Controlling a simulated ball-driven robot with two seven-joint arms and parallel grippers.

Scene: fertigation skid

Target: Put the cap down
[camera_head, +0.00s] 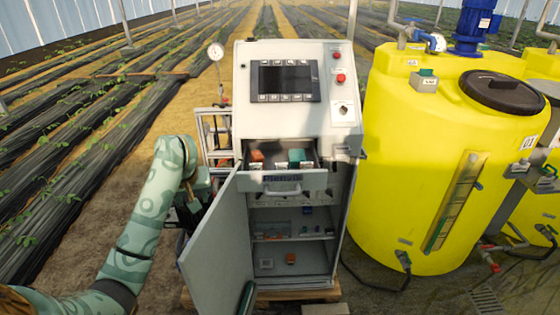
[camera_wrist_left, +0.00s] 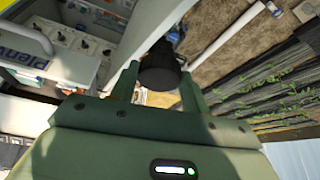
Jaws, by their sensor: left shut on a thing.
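My left gripper (camera_wrist_left: 159,82) is shut on a black round cap (camera_wrist_left: 160,66), held between its two green fingers in the left wrist view. In the head view my left arm comes in from the left. Its gripper (camera_head: 194,196) hangs beside the cabinet's open door, small and partly hidden, and I cannot make out the cap there.
The grey cabinet (camera_head: 290,110) has its drawer (camera_head: 283,182) pulled out, with orange and teal items inside. Its door (camera_head: 217,245) stands open, showing shelves with small parts. A yellow tank (camera_head: 400,150) stands close on the right. Crop rows lie behind.

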